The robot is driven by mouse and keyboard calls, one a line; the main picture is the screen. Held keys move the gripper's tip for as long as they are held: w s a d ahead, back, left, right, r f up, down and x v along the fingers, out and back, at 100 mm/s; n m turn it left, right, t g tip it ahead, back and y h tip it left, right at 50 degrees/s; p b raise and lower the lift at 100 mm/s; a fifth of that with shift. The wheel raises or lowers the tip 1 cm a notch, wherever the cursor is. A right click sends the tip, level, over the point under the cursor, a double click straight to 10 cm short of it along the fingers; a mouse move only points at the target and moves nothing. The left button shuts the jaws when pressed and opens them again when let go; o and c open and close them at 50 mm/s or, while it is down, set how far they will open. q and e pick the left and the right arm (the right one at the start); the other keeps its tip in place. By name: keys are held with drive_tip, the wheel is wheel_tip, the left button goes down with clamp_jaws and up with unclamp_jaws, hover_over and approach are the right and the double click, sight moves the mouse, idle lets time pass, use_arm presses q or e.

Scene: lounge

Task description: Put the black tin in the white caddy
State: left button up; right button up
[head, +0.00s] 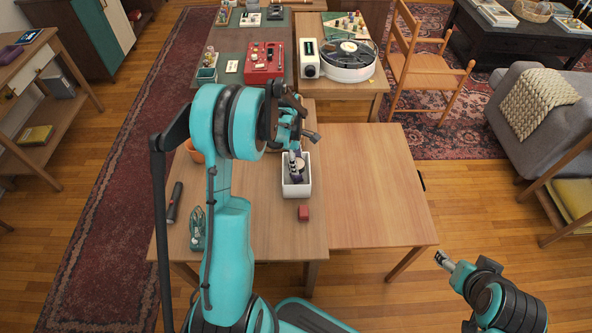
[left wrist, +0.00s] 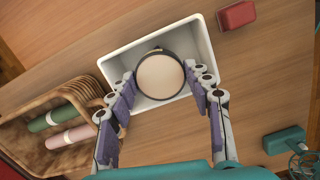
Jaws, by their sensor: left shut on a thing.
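The black tin (left wrist: 160,77) is round with a pale cream top and a dark rim. My left gripper (left wrist: 160,88) is shut on it, with a purple-padded finger on each side. The tin is over the opening of the white caddy (left wrist: 205,45), inside its outline from above; I cannot tell whether it touches the caddy's floor. In the head view the white caddy (head: 296,192) stands on the wooden table, with my left gripper (head: 297,165) pointing down into its opening. My right gripper (head: 442,259) is away at the lower right, over the floor; its jaws are too small to judge.
A red block (head: 304,212) lies just in front of the caddy. A wicker basket (left wrist: 35,123) with rolled cloths, a teal block (left wrist: 284,140) and a green wire object (head: 197,230) are nearby. A dark cylinder (head: 174,203) lies at the left. The right table half (head: 370,190) is clear.

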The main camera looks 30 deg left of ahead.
use_arm(q)
wheel_tip(320, 180, down, 4)
drive_tip(key=shift+a+f+b, duration=0.15)
drive_tip(key=shift+f+b, duration=0.05)
drive_tip(key=shift+b, duration=0.75)
drive_tip(key=shift+r, duration=0.1)
drive_tip(key=shift+f, duration=0.2)
drive_tip(key=o, duration=1.2)
